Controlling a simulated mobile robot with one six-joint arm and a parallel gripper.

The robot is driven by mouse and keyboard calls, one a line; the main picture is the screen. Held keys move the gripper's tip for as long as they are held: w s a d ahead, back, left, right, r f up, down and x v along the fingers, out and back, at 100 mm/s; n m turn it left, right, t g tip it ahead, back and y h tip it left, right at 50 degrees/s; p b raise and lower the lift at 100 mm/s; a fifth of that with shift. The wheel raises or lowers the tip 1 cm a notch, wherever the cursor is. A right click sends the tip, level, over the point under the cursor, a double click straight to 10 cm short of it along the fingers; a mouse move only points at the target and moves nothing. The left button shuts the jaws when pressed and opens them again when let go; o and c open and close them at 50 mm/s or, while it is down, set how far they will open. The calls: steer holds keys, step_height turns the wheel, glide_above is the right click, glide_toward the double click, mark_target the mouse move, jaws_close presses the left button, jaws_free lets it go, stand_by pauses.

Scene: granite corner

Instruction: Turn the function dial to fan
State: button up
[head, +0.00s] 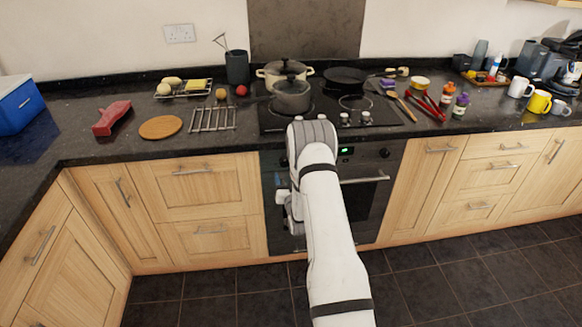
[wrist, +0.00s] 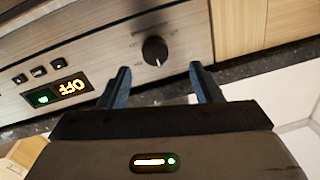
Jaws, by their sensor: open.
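The black round function dial (wrist: 155,50) is on the oven's brushed-metal control panel (wrist: 95,45) in the wrist view. Small labels around it are too faint to read, and I cannot tell which one its pointer marks. An amber display (wrist: 74,87) on the panel reads OFF, tilted and upside down. My gripper (wrist: 160,72) is open, with its two dark fingers spread either side of the dial in the picture and apart from it.
Small black buttons (wrist: 38,71) sit beside the display. Above the oven, a grey pot (head: 291,97), a cream pot (head: 270,73) and a black pan (head: 345,77) stand on the hob. Wooden drawers (head: 200,185) flank the oven. The tiled floor in front looks clear.

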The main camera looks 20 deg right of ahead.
mark_target(285, 165)
steer(key=w, duration=0.2)
steer(key=w+d, duration=0.1)
steer(key=w, duration=0.1)
steer(key=w+d+p, duration=0.1)
steer(key=w, duration=0.1)
steer(key=shift+w, duration=0.1)
steer(key=shift+c, duration=0.2)
